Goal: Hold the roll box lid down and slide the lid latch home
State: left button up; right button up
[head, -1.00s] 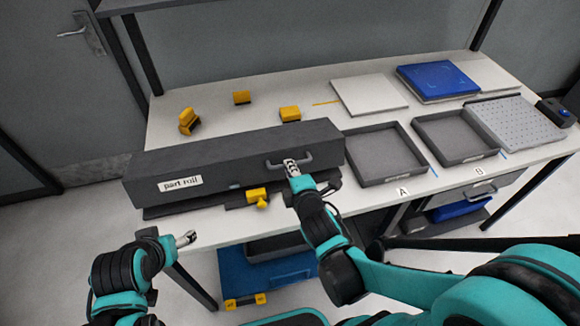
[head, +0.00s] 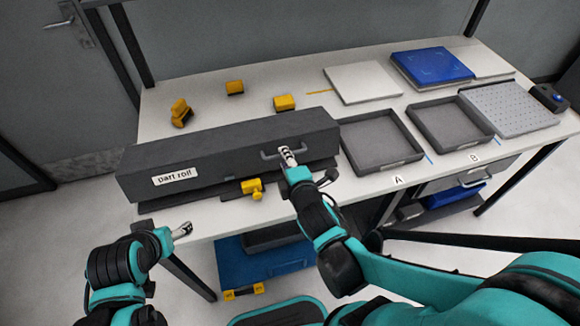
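The roll box (head: 220,155) is a long dark grey box labelled "part roll" on the left of the table, and its lid looks down. A grey handle (head: 268,155) is on its front towards the right end. A yellow latch (head: 251,187) sits at the front lower edge, below the handle. My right gripper (head: 287,153) is at the handle; its fingers look close together, but whether they grip the handle is unclear. My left gripper (head: 183,230) is in front of the table edge, lower left of the box, apart from everything; its fingers are too small to read.
Yellow blocks (head: 235,87) stand behind the box. Tray A (head: 378,145) and tray B (head: 450,125) lie to the right, with a white panel (head: 362,83), a blue panel (head: 432,66) and a perforated plate (head: 508,108). A blue bin (head: 262,265) is below the table.

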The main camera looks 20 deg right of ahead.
jog(key=v, duration=0.6)
jog(key=shift+s, duration=0.15)
dwell(0.6)
jog(key=s+d+f+m+g, duration=0.1)
jog(key=s+d+m+g, duration=0.1)
jog(key=m, duration=0.7)
jog(key=s+d+f+m+g, duration=0.1)
jog(key=s+m+g, duration=0.3)
jog(key=m, duration=0.5)
jog(key=shift+s+d+g, duration=0.2)
jog(key=shift+d+g, duration=0.1)
jog(key=shift+d, duration=0.05)
